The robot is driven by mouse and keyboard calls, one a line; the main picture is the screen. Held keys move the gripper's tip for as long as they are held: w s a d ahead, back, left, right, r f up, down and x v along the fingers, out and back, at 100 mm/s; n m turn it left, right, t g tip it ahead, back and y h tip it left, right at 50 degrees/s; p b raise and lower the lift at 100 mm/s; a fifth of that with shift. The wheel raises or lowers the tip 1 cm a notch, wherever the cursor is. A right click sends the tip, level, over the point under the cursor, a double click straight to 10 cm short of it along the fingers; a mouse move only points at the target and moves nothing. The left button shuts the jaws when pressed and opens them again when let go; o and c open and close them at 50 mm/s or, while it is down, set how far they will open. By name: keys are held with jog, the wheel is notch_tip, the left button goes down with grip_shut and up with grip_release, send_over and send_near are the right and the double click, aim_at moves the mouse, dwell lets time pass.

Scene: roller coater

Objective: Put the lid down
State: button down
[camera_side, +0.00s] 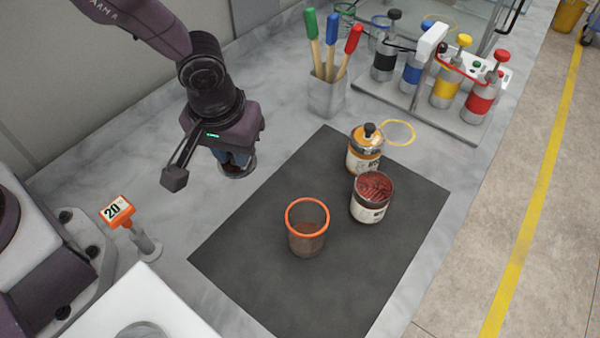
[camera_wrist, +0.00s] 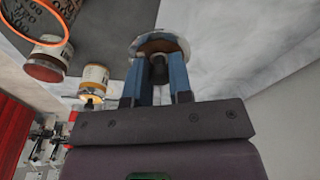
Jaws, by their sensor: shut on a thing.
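My gripper (camera_side: 235,158) points down above the pale worktop, left of the dark mat. Its blue fingers (camera_wrist: 160,68) are shut on the dark knob of a round lid (camera_side: 238,173) with a pale rim; the lid also shows in the wrist view (camera_wrist: 160,42). The fingers and wrist hide part of it, and I cannot tell whether it touches the worktop. An open jar of dark red contents (camera_side: 368,212) stands on the mat, also in the wrist view (camera_wrist: 47,62).
A brush holder (camera_side: 326,96) and a bottle rack (camera_side: 430,108) stand behind. A "20" sign (camera_side: 117,211) stands left; worktop around the lid is clear.

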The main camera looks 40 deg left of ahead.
jog(key=w+d+f, duration=0.3)
jog(key=w+f, duration=0.1)
jog(key=w, duration=0.2)
send_over(301, 181)
jog(key=f, duration=0.4)
jog(key=shift+s+f, duration=0.15)
jog(key=shift+s, duration=0.25)
jog(key=shift+w+d+f, duration=0.1)
jog(key=shift+w+f, duration=0.05)
jog(key=shift+f, duration=1.5)
jog(key=c, duration=1)
grip_release()
jog(key=shift+f, duration=0.1)
jog(key=r, duration=0.4)
jog(key=s+r, duration=0.1)
jog(key=r, duration=0.7)
jog(key=shift+s+d+r, duration=0.1)
jog(key=shift+s+d, duration=0.2)
jog(key=shift+s, duration=0.05)
